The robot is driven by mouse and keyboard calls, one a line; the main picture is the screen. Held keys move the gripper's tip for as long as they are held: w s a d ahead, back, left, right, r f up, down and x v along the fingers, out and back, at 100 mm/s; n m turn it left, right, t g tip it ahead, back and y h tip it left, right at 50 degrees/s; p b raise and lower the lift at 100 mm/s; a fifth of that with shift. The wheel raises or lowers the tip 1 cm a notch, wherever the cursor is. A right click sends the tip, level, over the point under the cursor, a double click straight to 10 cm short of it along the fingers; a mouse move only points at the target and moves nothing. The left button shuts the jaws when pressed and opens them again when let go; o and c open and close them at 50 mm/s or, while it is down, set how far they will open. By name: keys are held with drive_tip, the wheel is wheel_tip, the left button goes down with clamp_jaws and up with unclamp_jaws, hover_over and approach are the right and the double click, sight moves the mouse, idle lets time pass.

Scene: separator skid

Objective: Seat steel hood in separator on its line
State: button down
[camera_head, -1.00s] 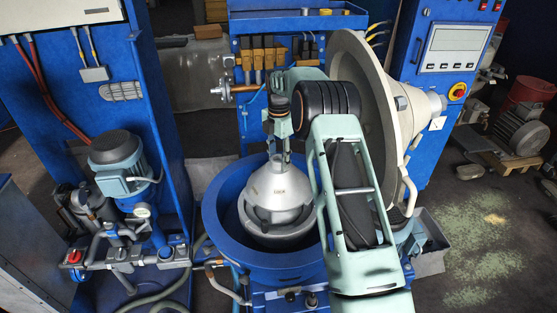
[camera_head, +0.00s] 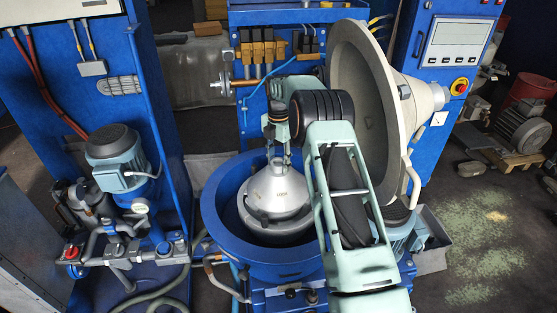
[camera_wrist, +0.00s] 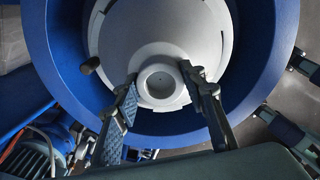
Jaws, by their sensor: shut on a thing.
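The steel hood (camera_head: 278,187) is a grey cone with a narrow neck, inside the blue separator frame (camera_head: 223,217). My gripper (camera_head: 279,146) comes down from above onto its neck. In the wrist view my gripper (camera_wrist: 159,78) has one finger on each side of the round neck, shut on it. The hood (camera_wrist: 160,30) looks roughly upright and central in the blue ring (camera_wrist: 265,75). A grey bowl part (camera_head: 270,232) shows under the hood's edge. I cannot tell whether the hood rests on it, and any line marks are too small to see.
The large tilted cream cover (camera_head: 362,75) stands open just right of my arm. A blue cabinet with a grey motor (camera_head: 116,150) and piping is at left. A valve rack (camera_head: 262,55) stands behind, and a control panel (camera_head: 455,45) at right.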

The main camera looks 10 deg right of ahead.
sight(279, 175)
drive_tip(key=shift+f+b, duration=1.35)
drive_tip(key=shift+f, duration=1.5)
drive_tip(key=c, duration=1.2)
unclamp_jaws()
drive_tip(key=shift+r, duration=0.1)
drive_tip(key=shift+o, duration=0.2)
drive_tip(key=shift+s+f, duration=0.1)
drive_tip(key=shift+f, duration=0.15)
wheel_tip(279, 175, up, 12)
drive_tip(key=shift+r, duration=0.15)
